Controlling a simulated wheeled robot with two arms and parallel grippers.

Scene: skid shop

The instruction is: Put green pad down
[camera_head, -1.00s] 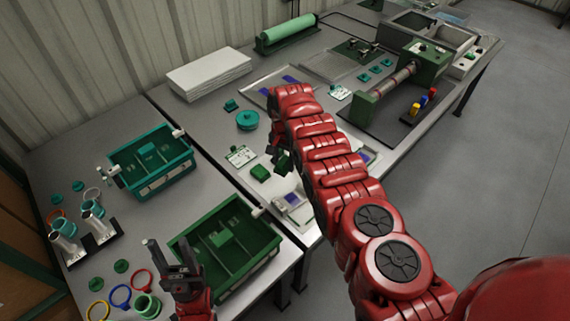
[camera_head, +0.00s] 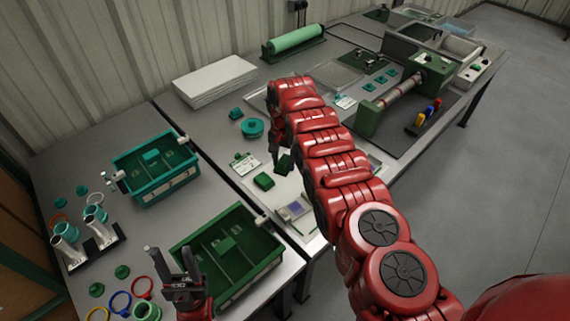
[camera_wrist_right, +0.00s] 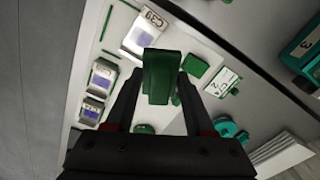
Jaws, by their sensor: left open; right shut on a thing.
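My right gripper (camera_wrist_right: 154,95) is shut on a green pad (camera_wrist_right: 160,75), which stands between its fingers in the right wrist view. In the head view this pad (camera_head: 285,163) shows at the end of the right arm, above the work table, partly hidden by the arm. Another green block (camera_head: 264,181) lies on the table just to its left; it also shows in the wrist view (camera_wrist_right: 195,66). I cannot tell if the held pad touches the surface. My left gripper (camera_head: 170,258) is open and empty near the green bin (camera_head: 214,292).
A labelled card (camera_head: 245,163), a teal disc (camera_head: 252,128) and a teal square (camera_head: 236,113) lie near the right gripper. A teal bin (camera_head: 135,202) and metal cups (camera_head: 65,253) stand at left. A roller machine (camera_head: 368,118) is at right.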

